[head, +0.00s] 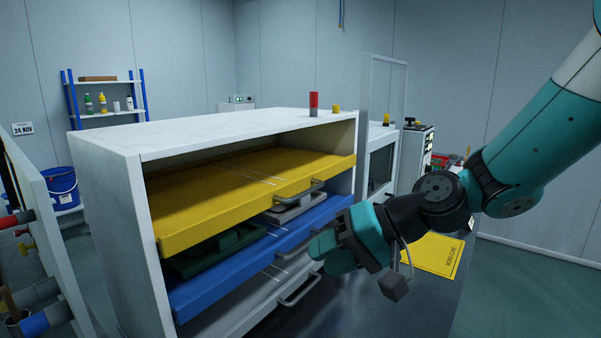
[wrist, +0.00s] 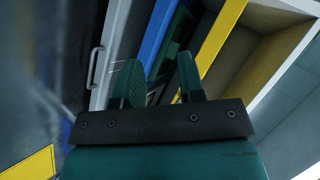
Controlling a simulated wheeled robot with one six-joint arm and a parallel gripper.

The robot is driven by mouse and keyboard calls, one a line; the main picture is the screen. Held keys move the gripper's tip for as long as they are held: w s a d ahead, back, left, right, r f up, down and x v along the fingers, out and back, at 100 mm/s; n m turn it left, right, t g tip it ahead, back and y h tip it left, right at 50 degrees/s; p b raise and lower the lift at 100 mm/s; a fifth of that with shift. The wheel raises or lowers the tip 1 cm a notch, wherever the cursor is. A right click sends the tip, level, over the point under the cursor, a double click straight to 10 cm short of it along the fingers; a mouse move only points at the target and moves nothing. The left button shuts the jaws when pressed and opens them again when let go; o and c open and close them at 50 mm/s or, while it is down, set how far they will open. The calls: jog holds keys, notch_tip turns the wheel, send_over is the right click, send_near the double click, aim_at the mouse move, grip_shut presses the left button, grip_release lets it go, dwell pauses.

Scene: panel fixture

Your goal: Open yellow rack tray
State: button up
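The yellow tray (head: 225,190) is the uppermost tray in the white rack (head: 110,200), its front edge at about the rack's front opening. A grey bar handle (head: 298,194) is on its front, toward the right. My gripper (head: 320,250) is in front of the rack, lower than the yellow tray's handle and near the right part of the blue tray (head: 240,265). In the wrist view the fingers (wrist: 160,70) stand apart with nothing between them. The yellow tray's front (wrist: 220,40) also shows there, beyond the right finger. I cannot tell whether the fingers touch anything.
A grey lower tray with a bar handle (head: 300,289) is below the blue one. A dark green item (head: 215,250) lies on the blue tray. A panel with pipes (head: 45,240) stands at the left. A yellow floor marking (head: 432,255) lies behind my gripper.

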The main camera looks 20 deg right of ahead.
jog(key=w+d+r+m+t+p, duration=0.1)
jog(key=w+d+r+m+t, duration=0.1)
jog(key=w+d+m+t, duration=0.4)
jog(key=w+d+r+m+t+p, duration=0.1)
jog(key=w+d+r+m+p, duration=0.15)
jog(key=d, duration=0.55)
jog(key=p, duration=0.6)
send_near(310, 191)
jog(key=shift+m+t+h, duration=0.3)
jog(key=shift+m+h, duration=0.05)
jog(key=shift+h, duration=0.05)
jog(key=x, duration=0.9)
jog(key=shift+a, duration=0.5)
jog(key=shift+w+a+f, duration=0.2)
jog(key=shift+w+a, duration=0.05)
jog(key=shift+w, duration=0.15)
